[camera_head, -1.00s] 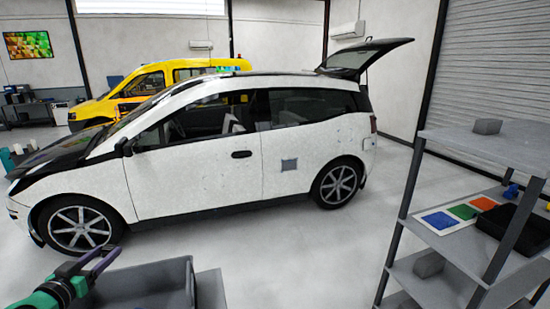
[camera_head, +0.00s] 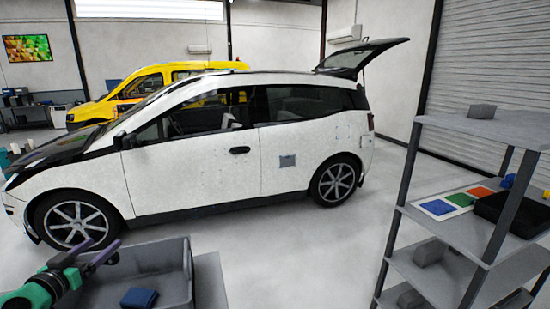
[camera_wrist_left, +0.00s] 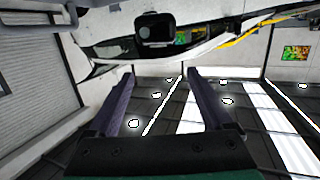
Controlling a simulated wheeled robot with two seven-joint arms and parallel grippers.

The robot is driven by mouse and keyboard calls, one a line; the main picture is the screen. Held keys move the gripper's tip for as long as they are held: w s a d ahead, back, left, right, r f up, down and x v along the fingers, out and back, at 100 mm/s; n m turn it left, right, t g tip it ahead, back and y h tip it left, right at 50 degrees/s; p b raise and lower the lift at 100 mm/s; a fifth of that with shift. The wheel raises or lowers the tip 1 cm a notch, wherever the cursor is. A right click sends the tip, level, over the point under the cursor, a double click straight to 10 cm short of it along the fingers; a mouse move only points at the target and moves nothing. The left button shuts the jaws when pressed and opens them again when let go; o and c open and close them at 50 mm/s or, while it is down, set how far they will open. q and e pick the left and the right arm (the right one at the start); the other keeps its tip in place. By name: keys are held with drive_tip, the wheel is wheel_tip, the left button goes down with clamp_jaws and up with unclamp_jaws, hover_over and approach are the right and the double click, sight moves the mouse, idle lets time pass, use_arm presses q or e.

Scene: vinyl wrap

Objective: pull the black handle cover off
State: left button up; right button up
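The black handle cover (camera_head: 240,150) sits on the side door of the white car (camera_head: 190,170), a small dark oval. My left gripper (camera_head: 96,250) is in the lower left of the head view, above the grey bin and well short of the car. Its two purple fingers are apart with nothing between them. In the left wrist view the fingers (camera_wrist_left: 160,82) also stand apart and empty, and the picture looks turned over, with ceiling lights below. My right gripper is not in view.
A grey bin (camera_head: 178,285) with a blue folded cloth (camera_head: 140,298) stands in front. A grey shelf rack (camera_head: 480,127) at the right holds coloured cards (camera_head: 437,207) and a black tray (camera_head: 515,214). The floor between the bin and car is clear.

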use_arm(q)
drive_tip(key=s+r, duration=0.2)
drive_tip(key=s, duration=1.2)
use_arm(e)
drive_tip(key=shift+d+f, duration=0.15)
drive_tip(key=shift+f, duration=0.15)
